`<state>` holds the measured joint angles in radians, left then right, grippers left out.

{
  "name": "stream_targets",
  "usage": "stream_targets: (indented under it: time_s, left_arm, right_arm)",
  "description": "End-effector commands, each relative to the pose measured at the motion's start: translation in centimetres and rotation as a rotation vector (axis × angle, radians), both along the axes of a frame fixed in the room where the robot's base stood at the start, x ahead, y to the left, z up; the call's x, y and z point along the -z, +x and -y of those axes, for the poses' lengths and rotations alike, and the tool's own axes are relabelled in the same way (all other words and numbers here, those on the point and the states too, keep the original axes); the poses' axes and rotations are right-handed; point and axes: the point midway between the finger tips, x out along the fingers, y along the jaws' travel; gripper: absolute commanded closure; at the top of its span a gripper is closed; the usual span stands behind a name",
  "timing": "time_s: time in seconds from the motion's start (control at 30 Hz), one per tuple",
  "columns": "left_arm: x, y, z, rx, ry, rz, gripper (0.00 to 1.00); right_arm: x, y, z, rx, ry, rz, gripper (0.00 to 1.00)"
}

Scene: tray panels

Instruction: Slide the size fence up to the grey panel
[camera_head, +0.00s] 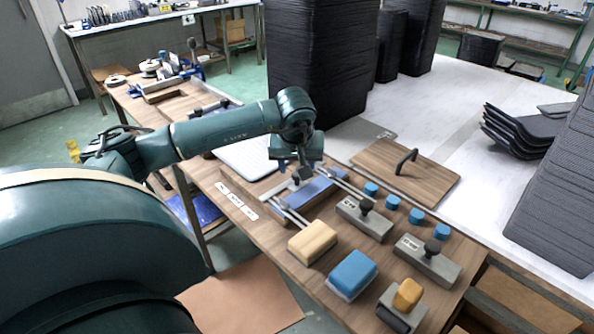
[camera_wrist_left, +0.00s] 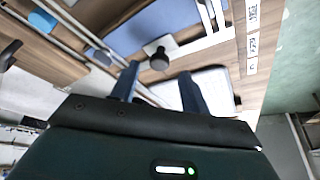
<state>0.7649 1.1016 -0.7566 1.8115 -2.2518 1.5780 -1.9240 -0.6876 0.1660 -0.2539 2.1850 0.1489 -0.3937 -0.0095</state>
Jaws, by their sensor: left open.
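The size fence is a pale strip (camera_wrist_left: 205,43) with a black knob (camera_wrist_left: 158,60); in the head view the strip (camera_head: 274,190) lies partly under my gripper. The grey panel, bluish grey here, lies flat between metal rails (camera_head: 318,190); it also shows in the wrist view (camera_wrist_left: 155,25). The strip lies along the panel's edge, and I cannot tell whether they touch. My left gripper (camera_head: 299,168) is above the fence, pointing down. In the wrist view its fingers (camera_wrist_left: 159,71) are apart and empty, with the knob just beyond the tips. My right gripper is not in view.
Blue pegs (camera_head: 371,188), knobbed blocks (camera_head: 364,218), a yellow block (camera_head: 312,242) and a blue block (camera_head: 352,274) stand right and in front. A handled wooden board (camera_head: 430,178) lies to the right. White labels (camera_head: 236,200) lie left of the fence. Tall black stacks (camera_head: 317,60) rise behind.

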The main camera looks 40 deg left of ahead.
Motion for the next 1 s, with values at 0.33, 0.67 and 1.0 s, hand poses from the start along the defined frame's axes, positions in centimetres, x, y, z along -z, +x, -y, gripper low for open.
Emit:
stream_targets:
  time_s: [0.33,0.67,1.0]
  left_arm:
    - [2.5,0.8,-0.7,0.000,0.001,0.001,0.54]
    - [2.5,0.8,-0.7,0.000,-0.001,0.001,0.63]
    - [2.5,0.8,-0.6,0.000,-0.001,0.001,0.91]
  right_arm:
    - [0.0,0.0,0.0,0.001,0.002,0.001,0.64]
    - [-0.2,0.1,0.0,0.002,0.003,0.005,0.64]
    - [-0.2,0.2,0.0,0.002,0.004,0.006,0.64]
